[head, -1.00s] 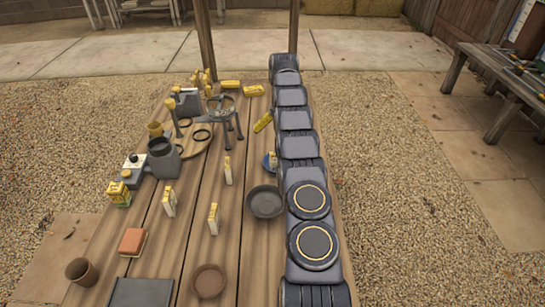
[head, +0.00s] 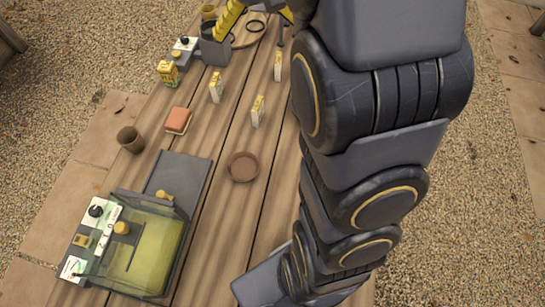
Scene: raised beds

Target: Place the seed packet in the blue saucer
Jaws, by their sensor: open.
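Several upright cream-and-yellow packets stand on the plank table: one at the left (head: 216,88), one nearer the middle (head: 257,111) and one farther back (head: 278,66). I cannot tell which is the task's seed packet. The blue saucer is not visible now; a second ago it showed beside my arm, with a small packet at it. My arm hides the table's right side.
A brown saucer (head: 243,167) and an orange-topped block (head: 178,121) lie in front of the packets. A brown pot (head: 130,139), a yellow box (head: 168,73) and a grey can (head: 214,45) stand left. A clear-walled bin (head: 146,247) fills the near left.

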